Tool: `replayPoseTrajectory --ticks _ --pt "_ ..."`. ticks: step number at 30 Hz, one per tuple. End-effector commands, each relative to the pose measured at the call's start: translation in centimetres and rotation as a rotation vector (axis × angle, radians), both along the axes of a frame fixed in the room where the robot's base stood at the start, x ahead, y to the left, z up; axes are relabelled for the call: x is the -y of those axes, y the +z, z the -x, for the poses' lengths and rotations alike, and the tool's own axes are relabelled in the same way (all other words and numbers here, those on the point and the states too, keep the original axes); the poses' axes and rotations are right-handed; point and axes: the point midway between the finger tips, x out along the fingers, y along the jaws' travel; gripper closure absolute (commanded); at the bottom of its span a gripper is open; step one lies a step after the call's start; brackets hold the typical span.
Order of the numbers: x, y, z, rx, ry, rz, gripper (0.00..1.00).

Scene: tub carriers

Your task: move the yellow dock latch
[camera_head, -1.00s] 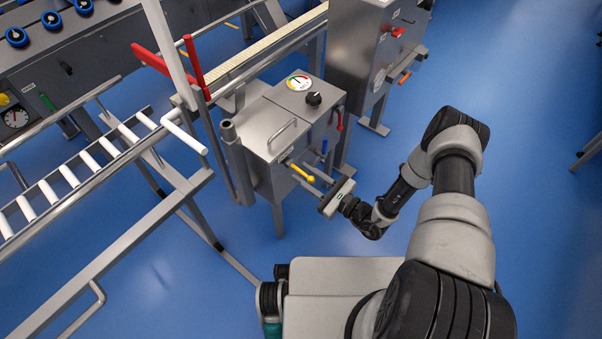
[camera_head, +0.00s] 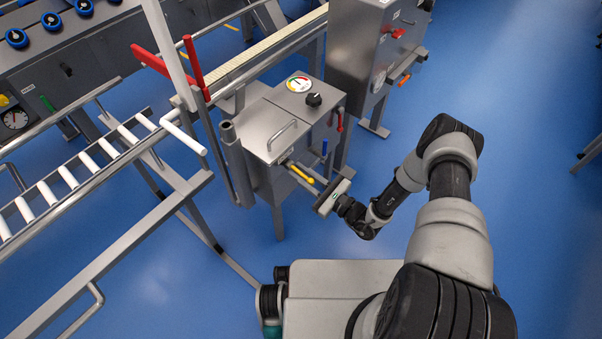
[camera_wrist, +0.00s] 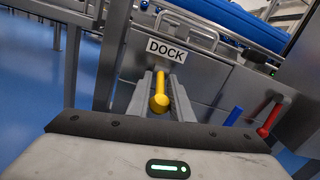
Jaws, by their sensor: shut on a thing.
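The yellow dock latch (camera_head: 303,175) is a short lever with a round knob on the front of the steel cabinet. In the wrist view the latch (camera_wrist: 160,101) points toward the camera below a DOCK label (camera_wrist: 166,50). My gripper (camera_head: 298,172) reaches in from the right, its two grey fingers on either side of the lever. In the wrist view the fingers (camera_wrist: 161,82) are shut on the latch, with the knob showing between them. The latch's root is partly hidden by the fingers and knob.
A blue handle (camera_head: 324,147) and a red handle (camera_head: 340,122) sit on the same cabinet (camera_head: 262,118), right of the latch. A roller conveyor (camera_head: 103,148) stands to the left. A second cabinet (camera_head: 352,60) stands behind. Blue floor is open to the right.

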Motion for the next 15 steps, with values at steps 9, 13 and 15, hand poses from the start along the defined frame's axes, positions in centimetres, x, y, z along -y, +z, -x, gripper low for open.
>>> replayPoseTrajectory --ticks 9,13,15 --pt "-0.18 -1.34 -0.25 0.159 -0.007 -0.206 1.0" --pt "-0.1 -1.51 -0.19 0.197 -0.006 -0.253 1.0" --pt "-0.04 -1.52 -0.16 0.207 -0.005 -0.265 1.0"
